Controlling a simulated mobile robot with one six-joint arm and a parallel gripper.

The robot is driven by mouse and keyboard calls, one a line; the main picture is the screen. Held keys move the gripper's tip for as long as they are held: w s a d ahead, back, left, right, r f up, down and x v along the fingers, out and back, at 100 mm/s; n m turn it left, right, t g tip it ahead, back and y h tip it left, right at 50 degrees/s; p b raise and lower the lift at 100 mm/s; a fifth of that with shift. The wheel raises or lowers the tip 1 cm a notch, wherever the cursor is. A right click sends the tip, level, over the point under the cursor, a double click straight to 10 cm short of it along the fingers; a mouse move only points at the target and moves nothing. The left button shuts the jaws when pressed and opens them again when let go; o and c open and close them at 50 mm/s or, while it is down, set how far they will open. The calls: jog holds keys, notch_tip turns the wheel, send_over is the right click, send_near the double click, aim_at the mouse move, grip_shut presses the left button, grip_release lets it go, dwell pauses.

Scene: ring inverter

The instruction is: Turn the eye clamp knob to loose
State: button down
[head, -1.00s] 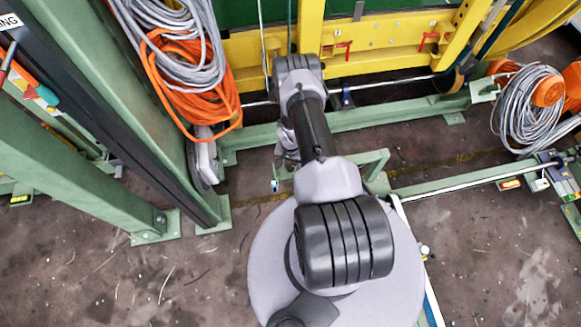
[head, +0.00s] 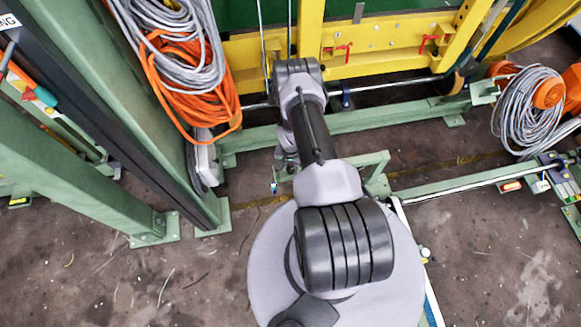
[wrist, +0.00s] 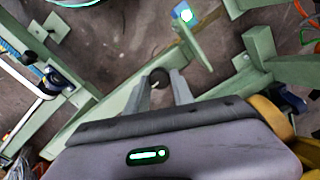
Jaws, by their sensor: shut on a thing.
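A small dark round knob (wrist: 159,75) shows in the wrist view, between the tips of my gripper's two grey fingers. I take it to be the eye clamp knob, and its turned position cannot be read. My gripper (wrist: 161,84) is shut on it, with a finger on each side. In the head view my own arm hides the knob and most of the gripper.
Green frame beams (head: 350,121) run close around my gripper. A yellow frame (head: 380,60) with red handles stands behind. Orange and grey cables (head: 190,85) hang on the left post. Open floor (head: 130,280) lies at the lower left.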

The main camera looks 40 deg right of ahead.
jog(key=n+b, duration=0.1)
jog(key=n, duration=0.2)
jog(key=shift+f, duration=0.1)
jog(key=n+b, duration=0.2)
jog(key=n, duration=0.2)
jog(key=shift+n, duration=0.3)
jog(key=n+b, duration=0.2)
jog(key=n, duration=0.5)
jog(key=shift+a, duration=0.1)
jog(key=n+b, duration=0.1)
jog(key=n, duration=0.3)
jog(key=shift+n, duration=0.3)
jog(key=shift+n+b, duration=0.45)
jog(key=shift+n, duration=1.55)
jog(key=c, duration=1.1)
grip_release()
